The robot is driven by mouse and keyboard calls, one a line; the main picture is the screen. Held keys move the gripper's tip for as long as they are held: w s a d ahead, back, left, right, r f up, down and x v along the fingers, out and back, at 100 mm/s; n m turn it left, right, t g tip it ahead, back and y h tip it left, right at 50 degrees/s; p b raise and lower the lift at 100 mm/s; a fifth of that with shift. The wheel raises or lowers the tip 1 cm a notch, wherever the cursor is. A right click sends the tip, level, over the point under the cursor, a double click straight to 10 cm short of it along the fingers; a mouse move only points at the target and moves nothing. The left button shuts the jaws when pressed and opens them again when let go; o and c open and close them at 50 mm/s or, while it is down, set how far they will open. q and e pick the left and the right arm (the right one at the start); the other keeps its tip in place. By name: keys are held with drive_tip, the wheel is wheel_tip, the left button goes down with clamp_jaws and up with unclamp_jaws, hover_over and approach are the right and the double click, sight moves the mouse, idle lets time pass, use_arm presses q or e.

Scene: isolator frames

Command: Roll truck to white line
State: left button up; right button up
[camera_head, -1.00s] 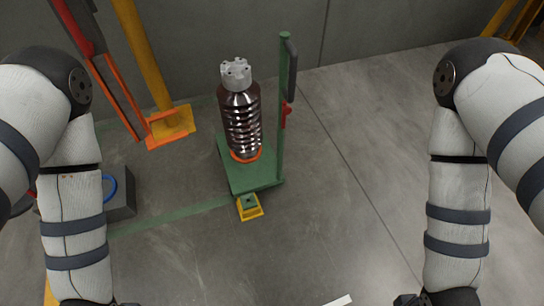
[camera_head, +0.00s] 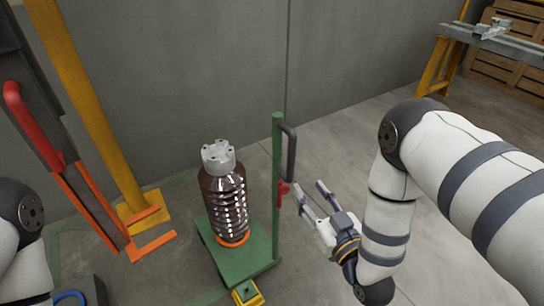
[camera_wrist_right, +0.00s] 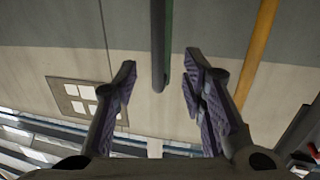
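The truck is a green platform (camera_head: 256,250) with an upright green post (camera_head: 278,170) and a dark handle (camera_head: 291,153) at its right side. It carries an upright brown ribbed insulator (camera_head: 225,205) with a grey metal cap, standing on an orange ring. My right gripper (camera_head: 309,188) is open and empty, just right of the post and below the handle. In the right wrist view, the dark handle (camera_wrist_right: 158,45) shows between the open fingers (camera_wrist_right: 161,62), with no visible contact. My left gripper is out of view. The white line is not clearly seen now.
A yellow block (camera_head: 247,293) sits at the platform's front edge. A yellow post (camera_head: 90,110) and a red-and-orange frame (camera_head: 85,195) stand at left. A grey wall (camera_head: 200,70) is behind. A workbench (camera_head: 490,38) stands far right. Floor right of the truck is clear.

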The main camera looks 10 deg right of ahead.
sight(293, 162)
drive_tip(key=w, duration=0.3)
drive_tip(key=w+a+b, duration=0.1)
drive_tip(key=w, duration=0.7)
drive_tip(key=shift+a+r, duration=0.15)
drive_tip(key=shift+a, duration=0.05)
drive_tip(key=shift+w+r, duration=0.1)
drive_tip(key=shift+w, duration=0.35)
clamp_jaws()
